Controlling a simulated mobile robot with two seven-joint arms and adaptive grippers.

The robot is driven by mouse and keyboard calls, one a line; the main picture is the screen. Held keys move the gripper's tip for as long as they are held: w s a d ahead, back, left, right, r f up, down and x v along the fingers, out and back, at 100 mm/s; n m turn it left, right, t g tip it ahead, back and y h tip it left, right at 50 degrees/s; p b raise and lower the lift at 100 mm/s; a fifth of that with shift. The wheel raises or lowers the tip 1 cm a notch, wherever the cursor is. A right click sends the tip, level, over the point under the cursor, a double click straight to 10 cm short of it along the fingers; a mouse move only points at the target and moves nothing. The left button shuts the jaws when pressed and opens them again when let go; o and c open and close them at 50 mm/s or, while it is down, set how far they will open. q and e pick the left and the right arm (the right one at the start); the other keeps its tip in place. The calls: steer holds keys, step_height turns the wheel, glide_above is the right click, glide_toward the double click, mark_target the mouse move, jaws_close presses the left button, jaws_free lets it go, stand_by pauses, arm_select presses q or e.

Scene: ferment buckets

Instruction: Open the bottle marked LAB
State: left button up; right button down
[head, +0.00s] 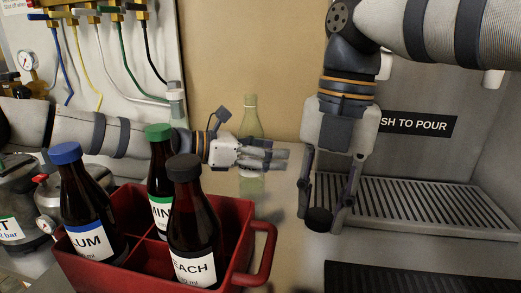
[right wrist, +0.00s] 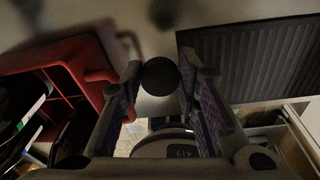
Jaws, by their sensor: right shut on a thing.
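No label reading LAB can be made out. A clear greenish bottle (head: 250,187) stands upright behind my left gripper (head: 286,159), which crosses its middle; any label is hidden. I cannot tell whether the left fingers grip it. My right gripper (head: 319,212) points down, right of the bottle, shut on a round black cap (head: 319,220). The cap also shows between the fingertips of my right gripper (right wrist: 160,80) in the right wrist view (right wrist: 160,76). Beneath it, I see no bottle in the head view.
A red crate (head: 225,272) at front left holds dark bottles: blue-capped "LUM" (head: 80,200), green-capped "MIN" (head: 158,180), black-capped "EACH" (head: 190,225). A slotted drip tray (head: 430,205) lies right, a black ribbed mat (head: 410,278) in front. Metal kegs (head: 20,190) stand left.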

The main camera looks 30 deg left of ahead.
mark_target(317, 221)
arm_select(q)
steer(key=p+v, duration=0.3)
steer(key=v, duration=0.9)
steer(key=shift+r+p, duration=0.2)
steer(key=shift+p, duration=0.1)
arm_select(e)
step_height(317, 221, up, 10)
steer(key=s+t, duration=0.2)
steer(key=shift+s, duration=0.3)
